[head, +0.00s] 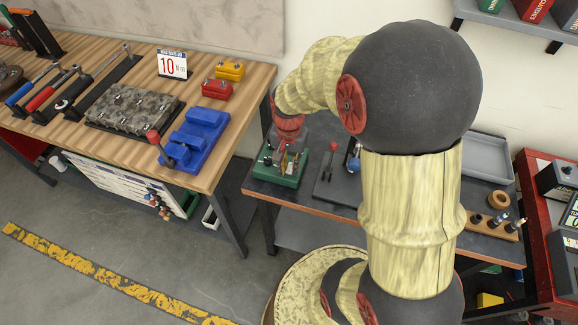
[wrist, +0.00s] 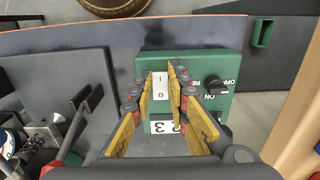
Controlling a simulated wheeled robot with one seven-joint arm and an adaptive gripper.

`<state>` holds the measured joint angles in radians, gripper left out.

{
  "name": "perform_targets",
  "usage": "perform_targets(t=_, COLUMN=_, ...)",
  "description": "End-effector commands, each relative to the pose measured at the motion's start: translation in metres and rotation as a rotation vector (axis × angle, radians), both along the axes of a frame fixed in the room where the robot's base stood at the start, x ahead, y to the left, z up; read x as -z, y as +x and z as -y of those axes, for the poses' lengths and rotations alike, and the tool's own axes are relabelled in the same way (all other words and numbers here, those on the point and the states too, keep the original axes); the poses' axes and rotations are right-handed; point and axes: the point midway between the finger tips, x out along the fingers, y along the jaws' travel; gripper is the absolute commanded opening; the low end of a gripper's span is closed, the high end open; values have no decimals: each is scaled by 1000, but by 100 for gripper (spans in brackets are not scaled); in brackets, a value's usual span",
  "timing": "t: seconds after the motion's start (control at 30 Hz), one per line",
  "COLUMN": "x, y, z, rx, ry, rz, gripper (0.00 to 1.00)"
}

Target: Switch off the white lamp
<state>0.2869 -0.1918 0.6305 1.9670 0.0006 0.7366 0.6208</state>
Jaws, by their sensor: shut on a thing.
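A green control box (wrist: 228,105) lies under my gripper in the wrist view, and the same box (head: 287,181) stands on the dark bench in the head view. It carries a white switch piece (wrist: 161,90) marked I and O, and a black knob (wrist: 216,84) with ON and OFF lettering. My gripper (wrist: 160,76) has its yellow fingers on both sides of the white piece, shut on it; the exact contact is hard to see. In the head view my gripper (head: 287,158) is over the box. I cannot make out a white lamp in either view.
A dark plate with a red-knobbed lever (head: 332,148) stands right of the box. A wooden workbench (head: 237,105) with a blue block (head: 196,138) and clamps is at the left. A grey tray (head: 487,158) and a wooden holder (head: 492,222) lie farther right.

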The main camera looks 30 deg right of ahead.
Motion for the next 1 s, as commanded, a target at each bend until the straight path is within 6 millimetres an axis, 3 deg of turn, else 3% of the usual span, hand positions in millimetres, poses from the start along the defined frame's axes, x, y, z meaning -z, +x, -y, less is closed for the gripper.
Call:
perform_targets(t=0.6, x=-5, y=5, z=7, rx=2, ry=188, rz=-148, gripper=0)
perform_targets(t=1.0, x=-3, y=6, z=6, rx=0, ry=202, rz=-155, gripper=0)
